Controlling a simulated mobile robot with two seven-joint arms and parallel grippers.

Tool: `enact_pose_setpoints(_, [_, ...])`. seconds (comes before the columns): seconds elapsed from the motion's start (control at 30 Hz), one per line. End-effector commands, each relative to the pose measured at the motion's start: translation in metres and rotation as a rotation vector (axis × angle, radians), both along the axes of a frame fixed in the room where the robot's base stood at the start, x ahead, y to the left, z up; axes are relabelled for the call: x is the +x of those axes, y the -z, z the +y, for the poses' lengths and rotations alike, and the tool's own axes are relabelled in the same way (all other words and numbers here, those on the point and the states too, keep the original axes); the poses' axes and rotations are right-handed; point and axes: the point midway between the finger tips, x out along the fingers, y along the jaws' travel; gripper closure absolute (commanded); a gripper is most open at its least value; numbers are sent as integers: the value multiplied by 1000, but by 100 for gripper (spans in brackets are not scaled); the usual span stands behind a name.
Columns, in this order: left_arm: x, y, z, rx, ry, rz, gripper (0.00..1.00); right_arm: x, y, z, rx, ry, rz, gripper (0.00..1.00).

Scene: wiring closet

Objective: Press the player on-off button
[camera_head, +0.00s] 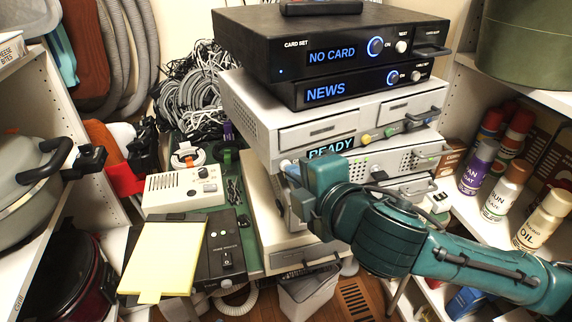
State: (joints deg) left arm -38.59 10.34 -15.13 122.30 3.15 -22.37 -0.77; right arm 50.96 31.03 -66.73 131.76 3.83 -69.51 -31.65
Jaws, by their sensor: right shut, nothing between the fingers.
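No unit in view is labelled as a player. The top black box (300,32) reads CARD SET and NO CARD. Its round ON button (375,46) has a lit blue ring, with a RESET knob (401,46) beside it. Below it, a black box (277,92) reads NEWS and has its own blue-ringed ON button (393,77). My right gripper (300,188) is shut and empty in front of the lower stack, below the READY display and apart from both ON buttons. My teal wrist hides part of the lower units. My left gripper is out of view.
A pale computer unit (300,135) shows READY below the black boxes. Left of the stack are a beige speaker box (183,192), a yellow pad (163,257) and a dark switch box (231,245). Spray cans (501,190) fill the right shelf. Coiled cables (195,90) hang behind.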

Motion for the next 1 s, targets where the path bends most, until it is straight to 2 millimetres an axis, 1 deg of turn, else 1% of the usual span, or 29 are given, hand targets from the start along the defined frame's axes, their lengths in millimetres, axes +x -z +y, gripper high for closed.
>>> enact_pose_setpoints(0.37, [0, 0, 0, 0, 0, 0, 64, 1, 0, 1, 0, 0, 0, 100])
enact_pose_setpoints(0.83, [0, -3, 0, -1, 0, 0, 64, 9, -1, 5, 0, 0, 0, 100])
enact_pose_setpoints(1.0, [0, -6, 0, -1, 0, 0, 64, 3, -2, 2, 0, 0, 0, 100])
